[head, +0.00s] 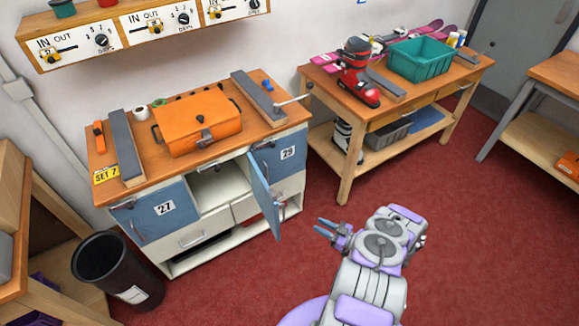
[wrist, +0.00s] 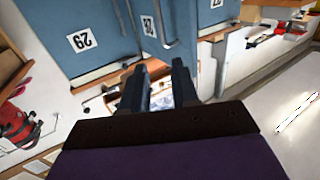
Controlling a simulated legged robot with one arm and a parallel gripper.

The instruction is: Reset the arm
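My gripper (head: 321,227) is out over the red floor in the head view, right of the bench cabinet (head: 200,205) and apart from it. Its two blue fingers point left toward the cabinet's open blue door (head: 265,195). In the wrist view the gripper (wrist: 160,78) shows two dark fingers with a gap between them and nothing held. Beyond them in the wrist view are blue panels, one marked 29 (wrist: 85,40). My arm is bent low in front of the bench.
Door 27 (head: 162,208) is shut; the middle compartment stands open. An orange case (head: 197,122) lies on the bench top. A black bin (head: 112,270) stands at left. A second table (head: 350,170) bears a red boot (head: 357,72) and green crate (head: 420,59). Floor at right is clear.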

